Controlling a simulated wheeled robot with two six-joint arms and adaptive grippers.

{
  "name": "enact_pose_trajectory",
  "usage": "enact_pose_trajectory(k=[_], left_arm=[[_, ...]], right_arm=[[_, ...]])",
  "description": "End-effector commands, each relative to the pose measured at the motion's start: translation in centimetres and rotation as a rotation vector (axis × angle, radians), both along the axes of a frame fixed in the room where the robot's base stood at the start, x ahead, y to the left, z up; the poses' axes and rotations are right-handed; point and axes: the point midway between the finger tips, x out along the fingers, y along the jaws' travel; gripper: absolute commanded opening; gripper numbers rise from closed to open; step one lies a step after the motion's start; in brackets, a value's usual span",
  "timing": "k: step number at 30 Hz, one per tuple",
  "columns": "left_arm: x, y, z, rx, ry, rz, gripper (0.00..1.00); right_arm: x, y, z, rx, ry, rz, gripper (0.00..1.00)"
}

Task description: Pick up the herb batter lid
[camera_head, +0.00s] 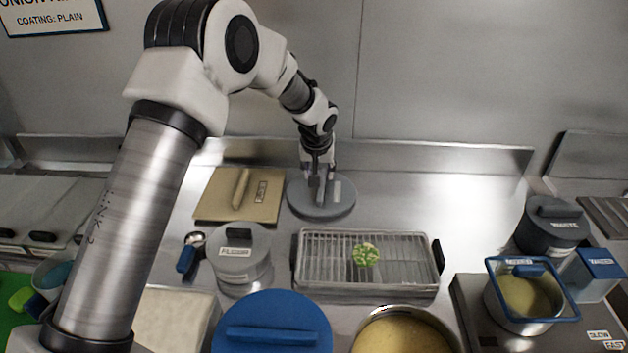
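A round grey lid (343,208) lies flat on the steel counter at the back, with a raised bar handle and a small pale label too small to read. My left gripper (318,180) points down over this lid, with its fingers at the handle. I cannot tell whether the fingers are closed on the handle or only beside it. A large blue lid (285,307) with a bar handle is at the front, cut off by the picture's lower edge. I cannot read which lid is marked herb batter. My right gripper is not in view.
A wire rack tray (365,290) holds a green-topped piece (365,255). A lidded flour pot (240,262), a tan board (212,205) and an open pot of yellow batter (402,335) stand nearby. At right are a waste pot (553,235) and a blue-framed basket (530,315). The back-right counter is clear.

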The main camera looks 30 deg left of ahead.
Motion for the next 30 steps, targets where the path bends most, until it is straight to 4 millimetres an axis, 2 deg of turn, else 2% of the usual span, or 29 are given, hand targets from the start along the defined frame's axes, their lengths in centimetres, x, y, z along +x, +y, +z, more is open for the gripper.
enact_pose_trajectory(k=[8, 12, 26, 28, 30], left_arm=[[1.8, 0.4, -3.6, 0.0, 0.003, 0.0, 0.46], [2.5, 0.7, -5.6, 0.0, 0.001, 0.0, 0.46], [2.6, 0.7, -6.2, -0.001, 0.0, 0.0, 0.46], [2.6, 0.7, -6.1, 0.0, -0.001, 0.0, 0.28], [2.6, 0.7, -6.2, 0.0, 0.0, 0.0, 0.03]], right_arm=[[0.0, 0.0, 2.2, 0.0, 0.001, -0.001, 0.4], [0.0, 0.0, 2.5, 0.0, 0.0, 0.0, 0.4], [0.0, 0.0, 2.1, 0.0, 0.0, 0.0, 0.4], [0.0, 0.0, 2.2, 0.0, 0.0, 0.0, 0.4], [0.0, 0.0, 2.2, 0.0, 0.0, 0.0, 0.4]])
